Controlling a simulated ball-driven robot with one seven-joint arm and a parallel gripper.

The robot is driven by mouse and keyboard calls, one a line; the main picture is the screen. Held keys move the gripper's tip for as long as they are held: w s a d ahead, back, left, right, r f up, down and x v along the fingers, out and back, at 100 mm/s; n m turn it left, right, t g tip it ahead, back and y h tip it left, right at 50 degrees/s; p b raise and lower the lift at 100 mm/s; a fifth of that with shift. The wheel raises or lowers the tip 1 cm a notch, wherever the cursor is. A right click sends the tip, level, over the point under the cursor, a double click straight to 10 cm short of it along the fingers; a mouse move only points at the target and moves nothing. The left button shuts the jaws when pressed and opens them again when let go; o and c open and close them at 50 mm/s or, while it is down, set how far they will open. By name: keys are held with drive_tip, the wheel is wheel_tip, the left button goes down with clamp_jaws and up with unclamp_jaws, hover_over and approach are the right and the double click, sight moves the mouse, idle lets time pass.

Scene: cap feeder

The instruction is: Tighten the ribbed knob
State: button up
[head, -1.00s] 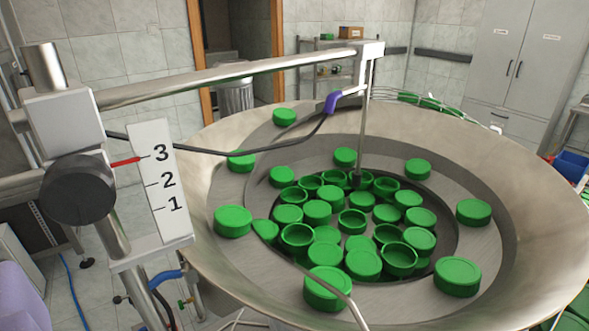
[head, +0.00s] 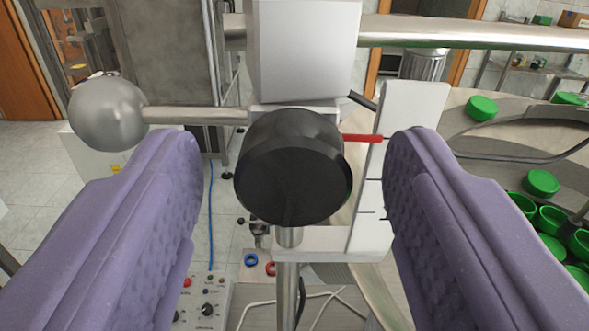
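The ribbed knob (head: 292,168) is a black round knob below a grey-white clamp block (head: 303,48), near the middle of the head view. My gripper (head: 300,165) shows as two purple textured fingers, one on each side of the knob. The fingers are wide apart, with a clear gap between each finger and the knob, and nothing is held. A red pointer (head: 361,138) sticks out to the right of the knob towards a white scale plate (head: 400,105). The right finger hides part of the plate, and its numbers cannot be read.
A metal ball on a rod (head: 108,112) sticks out left of the block. The feeder bowl (head: 462,108) with green caps (head: 541,183) is at the right, partly behind the right finger. A control box (head: 207,303) and cables are below. A horizontal bar (head: 470,32) runs right from the block.

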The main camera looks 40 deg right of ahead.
drive_tip(key=c, duration=1)
